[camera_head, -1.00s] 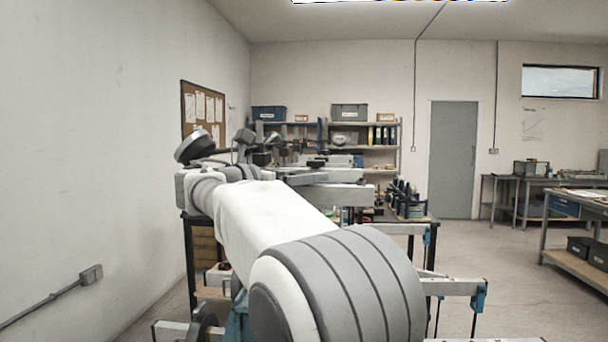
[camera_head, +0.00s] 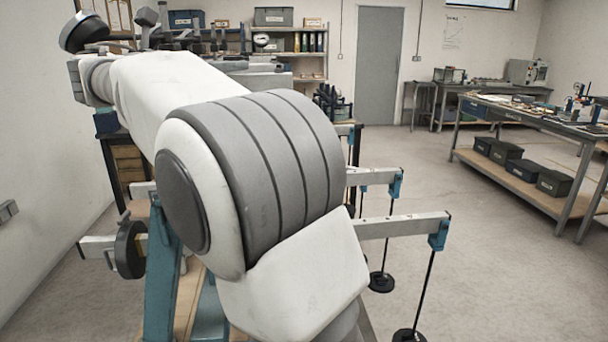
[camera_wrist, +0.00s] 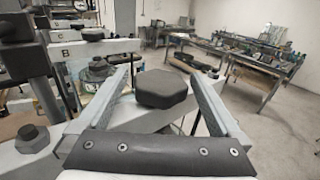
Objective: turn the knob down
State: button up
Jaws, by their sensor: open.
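A dark, rounded knob (camera_wrist: 162,88) sits on a pale lever bar in the middle of the wrist view. My gripper (camera_wrist: 160,72) is open, with one finger on each side of this knob. Gaps show between the knob and the fingers; I cannot tell their relative heights. A second dark knob (camera_wrist: 94,34) stands farther back on a pale bar (camera_wrist: 72,52) marked with a letter that looks like B. In the head view my own arm covers the middle, and I cannot make out the gripper or the near knob there.
Pale lever beams (camera_head: 405,226) with blue end pieces stick out to the right, with dark weights (camera_head: 381,282) hanging on rods. Open floor (camera_head: 480,240) lies between the frame and a workbench (camera_head: 530,120).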

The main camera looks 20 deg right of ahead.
jog(key=shift+f+n+t+y+b, duration=0.15)
jog(key=shift+n+t+y+b, duration=0.55)
jog(key=shift+b, duration=0.8)
jog(key=shift+f+n+t+y+b, duration=0.15)
jog(key=shift+n+t+y+b, duration=0.55)
jog(key=shift+b, duration=0.8)
jog(key=n+t+y+b, duration=0.1)
jog(key=y+b, duration=0.1)
jog(key=shift+d+n+t+b, duration=0.1)
jog(key=shift+n+t+b, duration=0.2)
jog(key=shift+t+b, duration=0.1)
jog(key=n+y, duration=0.1)
jog(key=t+y+b, duration=0.1)
jog(key=n+y, duration=0.1)
jog(key=shift+r+n+t+y, duration=0.25)
jog(key=shift+n+t+y, duration=0.05)
jog(key=shift+t, duration=0.1)
jog(key=shift+r+n+t+y+p, duration=0.25)
jog(key=shift+n+y+p, duration=0.2)
jog(key=shift+y, duration=0.45)
jog(key=n+y+p, duration=0.2)
jog(key=y+p, duration=0.1)
jog(key=p, duration=0.1)
jog(key=shift+r+n+t+p, duration=0.1)
jog(key=shift+n+t+p, duration=0.15)
jog(key=shift+t+p, duration=0.1)
